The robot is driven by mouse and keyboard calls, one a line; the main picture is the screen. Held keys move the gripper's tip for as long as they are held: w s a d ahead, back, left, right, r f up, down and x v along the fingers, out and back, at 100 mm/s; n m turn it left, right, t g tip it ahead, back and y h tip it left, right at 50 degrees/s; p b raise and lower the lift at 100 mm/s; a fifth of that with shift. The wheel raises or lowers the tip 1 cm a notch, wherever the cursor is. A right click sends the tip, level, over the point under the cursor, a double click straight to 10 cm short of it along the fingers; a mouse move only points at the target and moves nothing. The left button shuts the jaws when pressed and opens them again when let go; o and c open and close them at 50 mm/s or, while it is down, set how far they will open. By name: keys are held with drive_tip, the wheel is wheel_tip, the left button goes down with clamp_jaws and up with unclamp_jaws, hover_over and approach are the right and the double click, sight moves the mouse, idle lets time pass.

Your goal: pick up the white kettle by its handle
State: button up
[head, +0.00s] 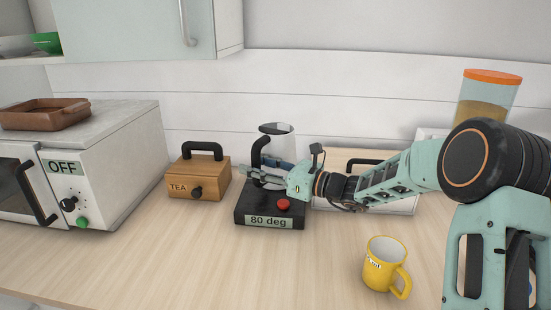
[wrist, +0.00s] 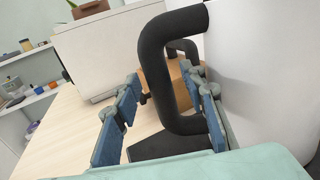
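The white kettle (head: 277,143) stands on a black base (head: 270,210) with an "80 deg" label and a red button. Its white body (wrist: 262,70) fills the right of the wrist view. Its black handle (head: 258,152) is on the kettle's left side in the head view; in the wrist view the handle (wrist: 155,70) rises between my fingers. My gripper (head: 262,172) is at the handle; in the wrist view my gripper (wrist: 165,115) has its fingers spread, one on each side of the handle. The left finger is clearly apart from it; the right finger is close, contact unclear.
A wooden tea box (head: 200,178) stands left of the base, and a microwave (head: 85,165) is further left. A yellow mug (head: 384,266) stands at the front right. A white box with a black handle (head: 365,195) is behind my arm. The front counter is mostly clear.

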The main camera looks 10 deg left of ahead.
drive_tip(key=c, duration=1)
drive_tip(key=shift+r, duration=0.15)
clamp_jaws()
drive_tip(key=shift+r, duration=0.15)
